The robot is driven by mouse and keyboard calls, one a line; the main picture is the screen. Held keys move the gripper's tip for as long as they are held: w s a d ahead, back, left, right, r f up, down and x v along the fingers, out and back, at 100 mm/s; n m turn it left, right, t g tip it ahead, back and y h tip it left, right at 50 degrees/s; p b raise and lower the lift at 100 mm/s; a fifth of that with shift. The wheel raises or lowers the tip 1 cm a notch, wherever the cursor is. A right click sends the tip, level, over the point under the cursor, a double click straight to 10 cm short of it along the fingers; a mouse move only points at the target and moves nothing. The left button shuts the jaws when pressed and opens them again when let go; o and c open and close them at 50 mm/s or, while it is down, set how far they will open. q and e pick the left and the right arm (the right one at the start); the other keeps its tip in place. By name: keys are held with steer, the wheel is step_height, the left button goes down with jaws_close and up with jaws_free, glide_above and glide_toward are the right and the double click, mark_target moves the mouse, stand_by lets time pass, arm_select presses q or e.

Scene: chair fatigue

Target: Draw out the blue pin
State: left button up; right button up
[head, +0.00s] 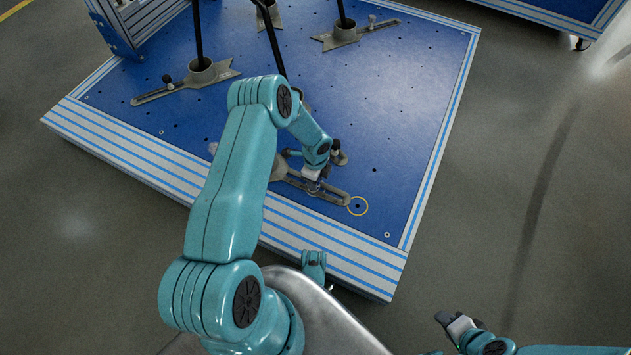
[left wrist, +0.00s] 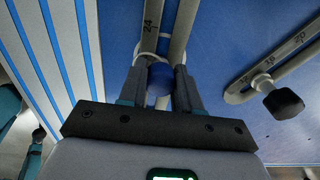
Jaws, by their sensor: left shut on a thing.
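The blue pin (left wrist: 160,84) shows its round blue head between the two fingers of my left gripper (left wrist: 160,80) in the left wrist view. The gripper is shut on it. The pin stands at a slotted grey clamp arm (left wrist: 152,22) with markings on it; its lower part is hidden. In the head view my left gripper (head: 313,186) is down at the grey slotted arm (head: 330,194) on the blue platform, and the pin is hidden. My right gripper (head: 456,322) is low on the right, away from the platform; its fingers are too small to read.
The blue platform (head: 408,150) has rows of holes and a striped edge. A yellow ring (head: 366,212) surrounds one hole beyond the slotted arm's end. Other clamp feet (head: 200,72) hold black legs behind. A second slotted arm with a black knob (left wrist: 283,104) lies close right.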

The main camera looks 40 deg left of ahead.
arm_select(q)
steer(key=shift+r+p, duration=1.2)
steer(key=shift+r, duration=0.85)
steer(key=shift+r+p, duration=1.3)
steer(key=shift+r, duration=0.7)
